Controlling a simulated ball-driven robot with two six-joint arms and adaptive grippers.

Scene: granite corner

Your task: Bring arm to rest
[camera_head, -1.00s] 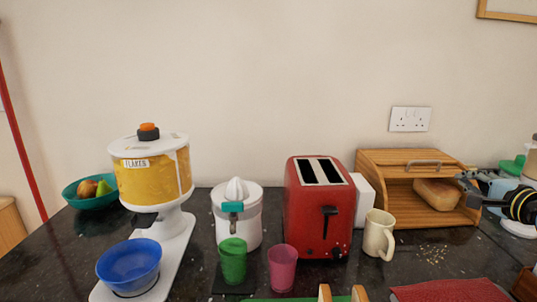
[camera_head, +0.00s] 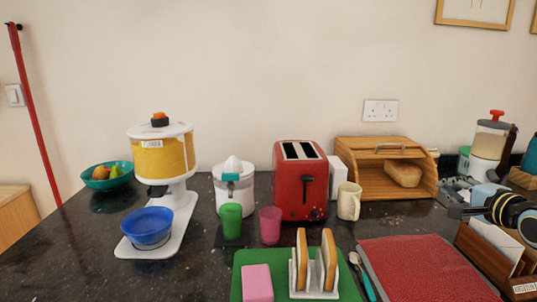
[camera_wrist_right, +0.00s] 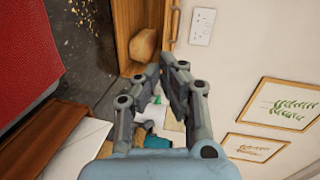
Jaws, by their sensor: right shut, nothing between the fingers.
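My right gripper (camera_head: 458,211) is at the right side of the head view, in front of the bread bin's right end and above the counter. It is shut and empty. In the right wrist view its fingers (camera_wrist_right: 166,66) point towards the open wooden bread bin (camera_head: 352,178), and the loaf (camera_wrist_right: 144,45) shows beyond them. The same loaf (camera_head: 403,174) lies inside the bin in the head view. My left gripper is in no view.
A wooden letter holder (camera_head: 480,250) is below my right arm.

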